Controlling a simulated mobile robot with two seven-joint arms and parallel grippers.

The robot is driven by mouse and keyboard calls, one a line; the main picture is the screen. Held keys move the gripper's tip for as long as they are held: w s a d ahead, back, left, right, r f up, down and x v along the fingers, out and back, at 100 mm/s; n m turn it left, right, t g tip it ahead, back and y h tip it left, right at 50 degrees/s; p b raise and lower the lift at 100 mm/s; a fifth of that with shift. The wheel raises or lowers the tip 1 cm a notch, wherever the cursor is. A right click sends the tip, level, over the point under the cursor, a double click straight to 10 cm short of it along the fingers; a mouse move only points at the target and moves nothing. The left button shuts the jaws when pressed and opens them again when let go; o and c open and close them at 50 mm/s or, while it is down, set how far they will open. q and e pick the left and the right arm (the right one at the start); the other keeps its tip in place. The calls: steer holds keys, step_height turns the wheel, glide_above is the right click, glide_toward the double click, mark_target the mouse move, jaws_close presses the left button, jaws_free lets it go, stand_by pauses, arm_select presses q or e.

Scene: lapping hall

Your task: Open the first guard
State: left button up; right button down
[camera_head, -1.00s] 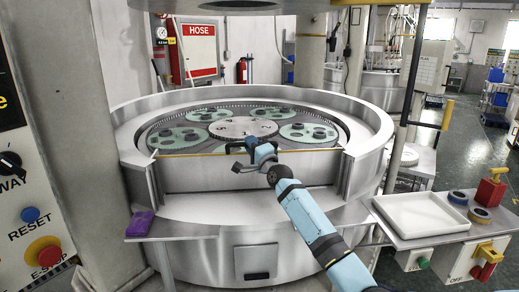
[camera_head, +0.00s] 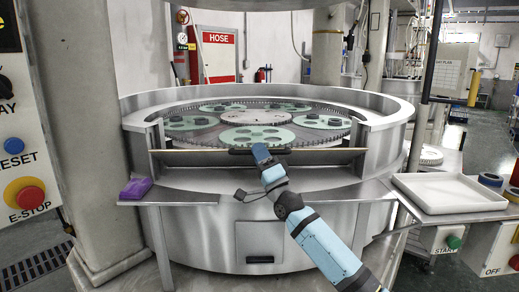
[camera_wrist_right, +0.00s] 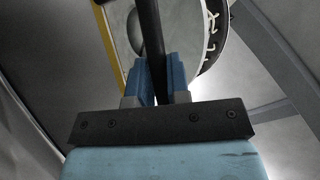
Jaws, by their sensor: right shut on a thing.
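The guard (camera_head: 200,158) is a long flat panel across the front opening of the round steel machine (camera_head: 395,122). In the head view it shows as a thin strip, tilted well away from upright. Its dark handle bar (camera_head: 240,151) sits at the middle of its edge. My right gripper (camera_head: 262,151) is shut on this bar. In the right wrist view the blue fingers (camera_wrist_right: 160,82) close around the dark bar (camera_wrist_right: 151,35), beside a yellow edge (camera_wrist_right: 108,40). My left gripper is not in view.
Green discs (camera_head: 257,137) lie inside the machine behind the guard. A purple object (camera_head: 136,188) lies on the ledge at left. A control panel with an E-stop (camera_head: 25,196) is at far left. A white tray (camera_head: 450,193) and start/off buttons are at right.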

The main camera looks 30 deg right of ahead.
step_height(320, 180, down, 6)
steer(key=s+a+b, duration=0.1)
steer(key=s, duration=0.1)
steer(key=shift+s+f+b, duration=0.2)
steer(key=shift+b, duration=0.1)
steer(key=shift+a, duration=0.1)
steer(key=c, duration=1.1)
jaws_free()
steer(key=shift+w, duration=0.1)
steer(key=v, duration=1.4)
